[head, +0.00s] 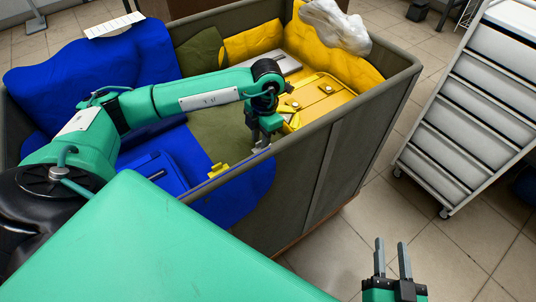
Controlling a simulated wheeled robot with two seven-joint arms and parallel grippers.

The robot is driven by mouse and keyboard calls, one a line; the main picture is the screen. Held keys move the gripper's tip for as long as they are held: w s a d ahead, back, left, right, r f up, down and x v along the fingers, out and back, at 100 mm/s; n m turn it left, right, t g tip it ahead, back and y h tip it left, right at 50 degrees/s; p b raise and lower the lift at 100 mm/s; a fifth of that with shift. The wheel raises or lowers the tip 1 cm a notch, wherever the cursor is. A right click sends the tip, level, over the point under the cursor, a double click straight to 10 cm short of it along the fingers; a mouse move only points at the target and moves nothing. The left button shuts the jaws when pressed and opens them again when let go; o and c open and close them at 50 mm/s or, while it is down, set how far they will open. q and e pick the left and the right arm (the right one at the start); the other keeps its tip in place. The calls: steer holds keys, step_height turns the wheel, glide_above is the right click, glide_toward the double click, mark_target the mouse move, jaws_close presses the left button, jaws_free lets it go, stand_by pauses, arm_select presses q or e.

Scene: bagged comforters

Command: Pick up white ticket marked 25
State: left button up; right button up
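I cannot read the number 25 anywhere. A flat white piece (115,25) with a notched edge lies on top of the blue bagged comforter (100,70) at the upper left; I cannot tell if it is the ticket. My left gripper (261,147) points down at the near wall of the bin, by its rim. Its fingers are small and partly overlapped, so its opening is unclear, and I see nothing held. My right gripper (393,258) is at the lower right, outside the bin, with its two fingers apart and nothing between them.
A large olive fabric bin (345,130) holds blue, olive and yellow (325,95) bundles. A clear plastic bag (335,25) lies on its far right corner. A white drawer cabinet (480,110) on casters stands at right. Tiled floor (350,235) between is clear.

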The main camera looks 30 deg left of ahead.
arm_select(q)
steer(key=shift+f, duration=0.1)
arm_select(e)
steer(key=shift+r, duration=0.15)
arm_select(q)
steer(key=shift+c, duration=0.2)
jaws_close()
